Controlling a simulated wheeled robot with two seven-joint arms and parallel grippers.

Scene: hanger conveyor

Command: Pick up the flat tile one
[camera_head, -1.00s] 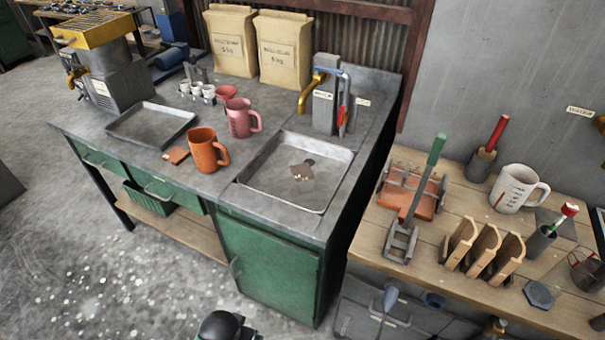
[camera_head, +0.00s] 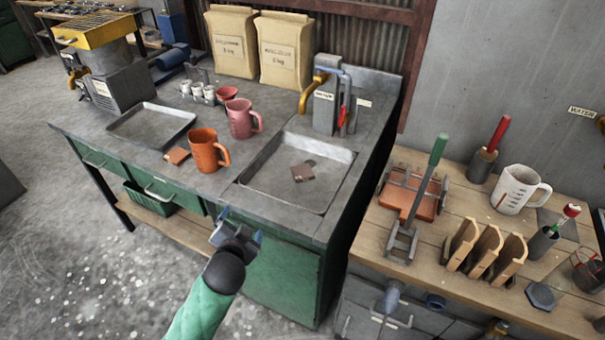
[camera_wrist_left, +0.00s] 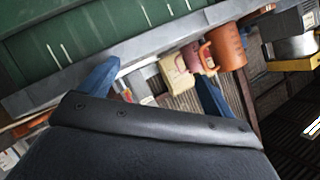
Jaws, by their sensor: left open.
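One tile (camera_head: 177,155) lies on the grey counter beside the orange mug (camera_head: 205,150). I cannot tell which is tile one. My left gripper (camera_head: 239,224) is open and empty, in front of the counter's front edge and apart from both tiles. My right gripper is not in view.
A pink mug (camera_head: 240,118), a grey tray (camera_head: 152,125) and small white cups stand on the counter. A tap (camera_head: 325,95) rises behind the basin. A wooden bench (camera_head: 450,285) with tools and a white jug (camera_head: 518,188) is at the right.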

